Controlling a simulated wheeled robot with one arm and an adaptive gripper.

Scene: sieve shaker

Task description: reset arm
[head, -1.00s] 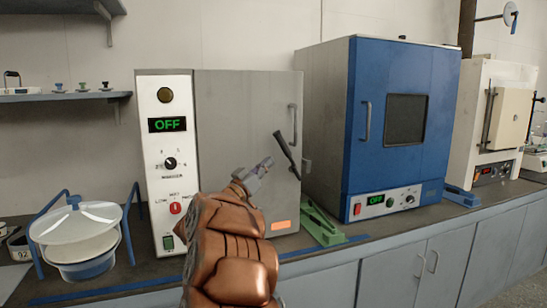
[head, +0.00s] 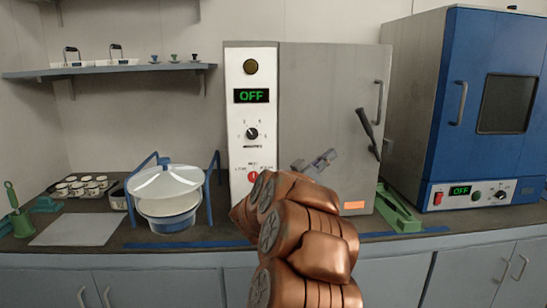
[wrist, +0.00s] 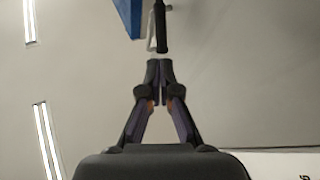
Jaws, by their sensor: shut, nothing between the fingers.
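My gripper (head: 331,155) shows small and grey at the end of my copper-coloured arm in the head view, in front of the grey cabinet's door. In the wrist view my gripper (wrist: 160,62) has its two dark fingers together at the tips, with nothing between them. A black lever (head: 368,130) on the cabinet's door stands to the right of my gripper in the head view. My arm hides the lower part of the grey cabinet (head: 325,90), whose display reads OFF.
A blue oven (head: 430,105), also OFF, stands on the right of the bench. A white-lidded vessel (head: 167,182) in a blue frame, a pale sheet (head: 78,229) and several small cups (head: 82,185) are on the left. A shelf (head: 110,71) hangs above.

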